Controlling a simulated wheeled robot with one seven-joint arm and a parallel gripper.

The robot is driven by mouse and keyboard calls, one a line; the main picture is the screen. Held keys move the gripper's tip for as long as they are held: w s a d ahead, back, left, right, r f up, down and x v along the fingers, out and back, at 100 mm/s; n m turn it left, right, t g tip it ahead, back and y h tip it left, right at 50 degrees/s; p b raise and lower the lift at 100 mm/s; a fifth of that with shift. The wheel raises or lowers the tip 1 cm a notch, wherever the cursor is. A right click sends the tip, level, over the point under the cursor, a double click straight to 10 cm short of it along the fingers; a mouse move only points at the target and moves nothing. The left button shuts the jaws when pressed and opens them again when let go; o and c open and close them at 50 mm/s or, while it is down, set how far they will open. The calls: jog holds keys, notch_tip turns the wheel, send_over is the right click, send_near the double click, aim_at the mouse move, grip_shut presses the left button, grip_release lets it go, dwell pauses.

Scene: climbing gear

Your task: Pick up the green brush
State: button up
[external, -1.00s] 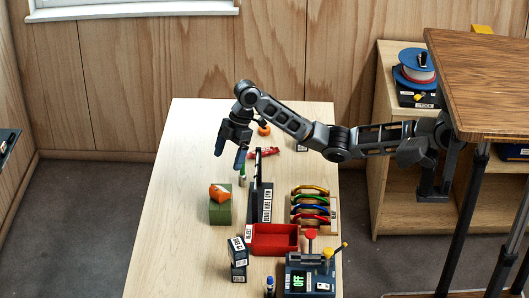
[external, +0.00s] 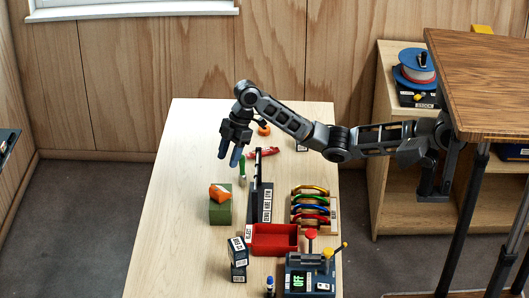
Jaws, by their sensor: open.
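The green brush (external: 242,171) is a thin green item on the light wooden table (external: 180,200), just behind the green block and left of the black upright rack. My gripper (external: 230,160) is over the table with its two blue-tipped fingers pointing down and apart, with nothing between them. The fingertips are just above and left of the brush in the picture. Whether they touch it cannot be told. Part of the brush's upper end is close to the right finger.
A green block (external: 220,212) with an orange item (external: 219,192) on it stands near the brush. A black labelled rack (external: 260,201), a red tray (external: 274,241), coloured carabiners (external: 310,203) and a red item (external: 263,152) are close by. The table's left side is clear.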

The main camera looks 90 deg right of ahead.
jog(key=shift+c, duration=0.9)
